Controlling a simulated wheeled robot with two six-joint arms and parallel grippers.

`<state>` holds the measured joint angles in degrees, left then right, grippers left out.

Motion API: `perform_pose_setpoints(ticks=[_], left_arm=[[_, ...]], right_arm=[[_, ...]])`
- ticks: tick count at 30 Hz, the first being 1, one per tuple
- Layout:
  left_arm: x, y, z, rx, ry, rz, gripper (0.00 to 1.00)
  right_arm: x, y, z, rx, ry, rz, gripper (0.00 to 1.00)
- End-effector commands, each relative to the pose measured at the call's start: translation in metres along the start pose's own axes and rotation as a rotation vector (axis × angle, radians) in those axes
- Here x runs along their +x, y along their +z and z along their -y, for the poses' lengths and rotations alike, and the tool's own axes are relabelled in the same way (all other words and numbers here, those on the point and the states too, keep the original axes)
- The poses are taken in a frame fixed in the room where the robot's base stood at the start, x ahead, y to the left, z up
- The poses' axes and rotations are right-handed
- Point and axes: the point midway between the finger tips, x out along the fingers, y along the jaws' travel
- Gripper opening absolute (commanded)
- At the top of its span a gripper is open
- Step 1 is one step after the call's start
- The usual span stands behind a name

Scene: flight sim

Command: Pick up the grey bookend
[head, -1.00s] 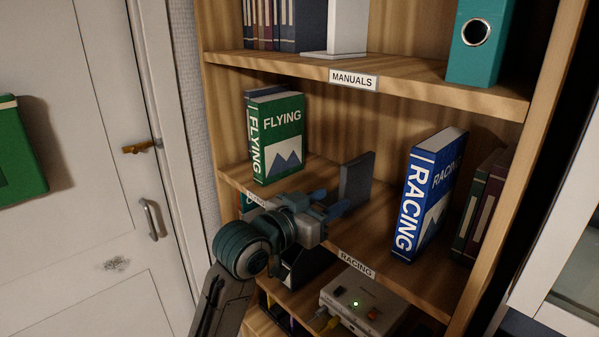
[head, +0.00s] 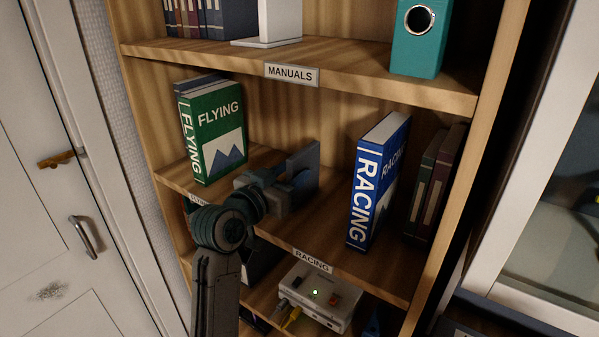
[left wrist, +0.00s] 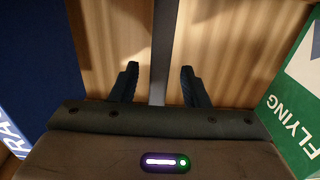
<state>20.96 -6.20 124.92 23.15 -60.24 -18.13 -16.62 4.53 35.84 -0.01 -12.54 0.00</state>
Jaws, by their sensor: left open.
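The grey bookend (head: 307,155) stands upright on the middle shelf, between the green FLYING book (head: 222,125) and the blue RACING book (head: 370,190). My left gripper (head: 292,179) is at the bookend and partly covers it. In the left wrist view the bookend (left wrist: 163,45) shows edge-on as a grey strip between the two open fingers of the left gripper (left wrist: 160,70). A gap shows on each side, and the lower end of the strip is hidden behind the gripper body. My right gripper is not in view.
The upper shelf edge (head: 390,85), with the MANUALS label, runs above. A teal binder (head: 420,38) stands on it. Dark books (head: 430,185) stand right of RACING. A grey box with a green light (head: 325,296) sits on the shelf below.

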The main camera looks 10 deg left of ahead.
Motion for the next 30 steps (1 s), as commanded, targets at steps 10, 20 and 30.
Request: perform_pose_setpoints(ticks=[10, 20, 30], left_arm=[[0.021, 0.000, 0.000, 0.001, 0.000, 0.000, 0.42], [0.020, 0.000, 0.000, 0.000, 0.000, 0.000, 0.00], [0.021, -0.003, 0.001, 0.001, -0.001, -0.002, 0.00]], right_arm=[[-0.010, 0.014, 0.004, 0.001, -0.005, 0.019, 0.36], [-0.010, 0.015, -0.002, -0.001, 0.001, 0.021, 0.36], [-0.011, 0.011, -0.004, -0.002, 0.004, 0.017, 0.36]])
